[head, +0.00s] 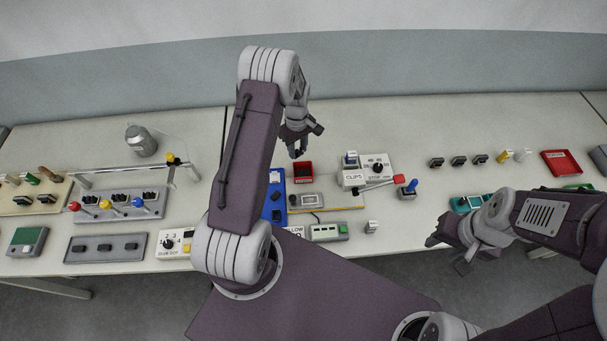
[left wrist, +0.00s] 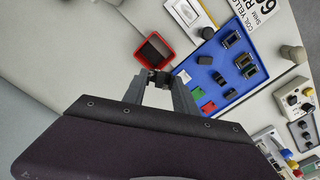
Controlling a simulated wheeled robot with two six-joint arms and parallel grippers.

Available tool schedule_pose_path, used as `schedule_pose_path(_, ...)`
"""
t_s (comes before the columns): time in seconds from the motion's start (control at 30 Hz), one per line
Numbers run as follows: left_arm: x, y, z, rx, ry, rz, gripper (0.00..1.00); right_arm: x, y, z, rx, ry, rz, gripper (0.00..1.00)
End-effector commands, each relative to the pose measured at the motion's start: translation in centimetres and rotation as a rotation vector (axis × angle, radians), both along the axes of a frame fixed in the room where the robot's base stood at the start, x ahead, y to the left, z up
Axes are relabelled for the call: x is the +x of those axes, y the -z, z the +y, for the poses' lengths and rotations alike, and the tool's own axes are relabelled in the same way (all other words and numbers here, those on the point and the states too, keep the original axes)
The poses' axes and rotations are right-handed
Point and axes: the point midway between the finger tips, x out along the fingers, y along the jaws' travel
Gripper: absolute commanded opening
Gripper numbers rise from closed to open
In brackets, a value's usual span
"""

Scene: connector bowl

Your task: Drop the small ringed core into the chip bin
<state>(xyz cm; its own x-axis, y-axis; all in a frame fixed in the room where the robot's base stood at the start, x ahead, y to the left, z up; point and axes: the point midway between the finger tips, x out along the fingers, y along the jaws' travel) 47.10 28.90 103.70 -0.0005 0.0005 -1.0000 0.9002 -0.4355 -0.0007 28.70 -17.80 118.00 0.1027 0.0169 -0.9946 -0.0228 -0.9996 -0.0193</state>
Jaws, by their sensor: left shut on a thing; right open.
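My left gripper (head: 297,152) hangs just behind the red chip bin (head: 303,180) in the head view. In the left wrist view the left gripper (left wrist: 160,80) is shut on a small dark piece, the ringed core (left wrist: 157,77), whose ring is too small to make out. The core is at the near edge of the open red bin (left wrist: 139,52) in that view, overlapping its rim; its height above the rim cannot be told. The bin has a dark inside. My right gripper (head: 452,245) is open and empty over the front edge on the right.
A blue tray (left wrist: 214,52) with several dark, green and red parts lies beside the bin. A white switch box (head: 378,165) with a red-tipped lever stands right of the bin. Panels with levers and knobs fill the left table. The table behind the bin is clear.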

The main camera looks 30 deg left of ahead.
Motion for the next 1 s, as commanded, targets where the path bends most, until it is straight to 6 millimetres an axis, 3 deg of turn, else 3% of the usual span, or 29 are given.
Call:
schedule_pose_path(0.03,0.0,1.2,0.0,0.000,0.000,0.000,0.00,0.0,1.0,0.0,0.000,0.000,0.000,0.41)
schedule_pose_path(0.23,0.0,4.1,0.0,0.000,0.000,0.001,0.00,0.0,3.1,0.0,0.000,0.000,0.000,0.41)
schedule_pose_path(0.57,0.0,4.5,0.0,0.000,0.000,0.000,0.00,0.0,3.2,0.0,0.000,0.000,0.000,0.41)
schedule_pose_path(0.6,0.0,4.5,0.0,0.000,0.000,0.000,0.45,0.0,3.2,0.0,0.000,0.000,0.000,0.41)
schedule_pose_path(0.67,0.0,4.5,0.0,0.000,0.000,0.000,0.59,0.0,3.2,0.0,0.000,0.000,0.000,0.41)
schedule_pose_path(1.0,0.0,4.2,0.0,0.000,0.000,-0.001,0.59,0.0,3.4,0.0,0.000,0.000,0.000,0.41)
